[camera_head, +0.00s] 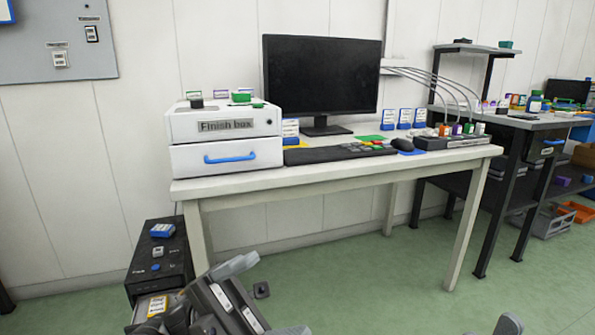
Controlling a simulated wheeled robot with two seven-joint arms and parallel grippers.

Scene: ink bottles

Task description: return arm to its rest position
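Grey and dark links of my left arm (215,303) rise from the bottom edge, left of centre, in front of the white desk. They overlap the open drawer of the dark cabinet. No clear pair of fingertips shows there, so I cannot tell whether the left gripper is open or shut. A small grey rounded part of mine (508,325) shows at the bottom right. My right gripper is not in view. Small ink bottles (457,130) with coloured tops stand in a row at the desk's right end.
The white desk (330,174) carries a white Finish box (225,123) with its blue-handled drawer shut, a monitor (321,75), keyboard (338,154) and mouse (403,145). A dark drawer cabinet (160,258) stands at left, a dark workbench (520,122) at right. Green floor (400,275) is clear between.

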